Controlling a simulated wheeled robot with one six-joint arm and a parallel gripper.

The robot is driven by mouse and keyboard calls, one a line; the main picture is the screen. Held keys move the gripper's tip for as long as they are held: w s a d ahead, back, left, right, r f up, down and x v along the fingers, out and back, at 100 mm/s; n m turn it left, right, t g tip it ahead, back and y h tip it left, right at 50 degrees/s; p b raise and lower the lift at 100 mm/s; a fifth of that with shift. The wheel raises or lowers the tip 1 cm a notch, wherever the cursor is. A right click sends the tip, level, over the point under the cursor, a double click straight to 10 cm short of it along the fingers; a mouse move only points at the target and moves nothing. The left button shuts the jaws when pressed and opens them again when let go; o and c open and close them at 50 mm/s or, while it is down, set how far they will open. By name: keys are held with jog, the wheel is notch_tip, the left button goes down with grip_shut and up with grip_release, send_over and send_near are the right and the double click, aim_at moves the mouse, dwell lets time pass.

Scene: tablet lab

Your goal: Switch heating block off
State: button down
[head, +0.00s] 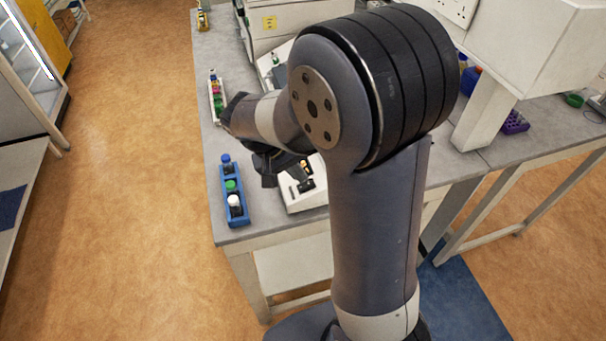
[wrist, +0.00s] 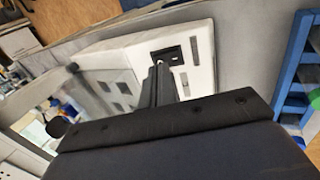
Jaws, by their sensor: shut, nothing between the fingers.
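The heating block is a white box on the bench, partly hidden by my arm in the head view (head: 310,199). A small orange glow shows near its front. In the wrist view its pale casing (wrist: 203,78) fills the middle, with a black rectangular part (wrist: 170,50), perhaps the switch, and several dark slots. My gripper (wrist: 160,66) is shut and empty, its fingertips in front of or close to the black part; I cannot tell whether they touch. In the head view my gripper (head: 280,172) is above the block's left side. The switch position is not clear.
A blue rack (head: 236,212) with several capped bottles stands left of the block near the bench edge; it also shows at the right of the wrist view (wrist: 295,75). A white rack (head: 212,105) of colourful tubes stands farther back. Bare bench (head: 270,236) lies in front.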

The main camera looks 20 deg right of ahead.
aim_at(305, 185)
jog(key=shift+x, duration=1.3)
